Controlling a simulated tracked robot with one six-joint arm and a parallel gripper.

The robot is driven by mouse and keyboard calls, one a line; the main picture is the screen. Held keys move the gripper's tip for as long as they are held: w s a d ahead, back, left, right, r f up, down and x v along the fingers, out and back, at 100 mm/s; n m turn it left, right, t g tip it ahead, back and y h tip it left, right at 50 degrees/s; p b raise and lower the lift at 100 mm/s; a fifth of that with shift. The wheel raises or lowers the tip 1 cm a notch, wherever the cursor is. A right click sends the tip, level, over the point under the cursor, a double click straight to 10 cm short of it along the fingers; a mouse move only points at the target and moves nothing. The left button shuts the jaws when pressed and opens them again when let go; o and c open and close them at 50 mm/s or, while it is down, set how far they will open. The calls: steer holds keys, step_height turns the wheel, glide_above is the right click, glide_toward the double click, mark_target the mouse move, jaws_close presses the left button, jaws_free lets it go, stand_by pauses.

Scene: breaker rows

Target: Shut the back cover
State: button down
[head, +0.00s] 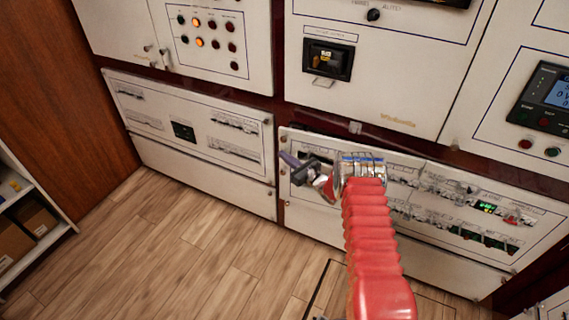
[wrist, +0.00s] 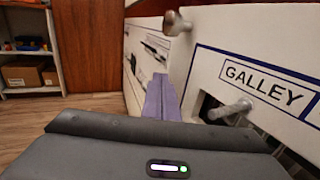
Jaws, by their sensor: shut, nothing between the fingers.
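The white lower-right panel (head: 545,228) carries two rows of breakers. What look like clear covers (head: 440,184) lie along its upper row; I cannot tell which is the back cover or how far open it stands. My gripper (head: 290,160) is shut and empty, in front of the panel's upper left end. My arm hides part of both rows. In the wrist view my purple-grey fingers (wrist: 161,98) are together, just left of a white panel face (wrist: 215,60) marked GALLEY. A metal rod or knob (wrist: 232,108) sticks out there; contact with it is unclear.
A second lower panel (head: 195,160) stands to the left, with upper cabinets (head: 385,85) above. A shelf with boxes (head: 35,215) is at far left. The wooden floor (head: 190,250) in front is clear.

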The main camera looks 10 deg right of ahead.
steer(key=s+a, duration=0.6)
steer(key=s, duration=0.6)
steer(key=shift+s, duration=0.15)
steer(key=shift+a, duration=0.1)
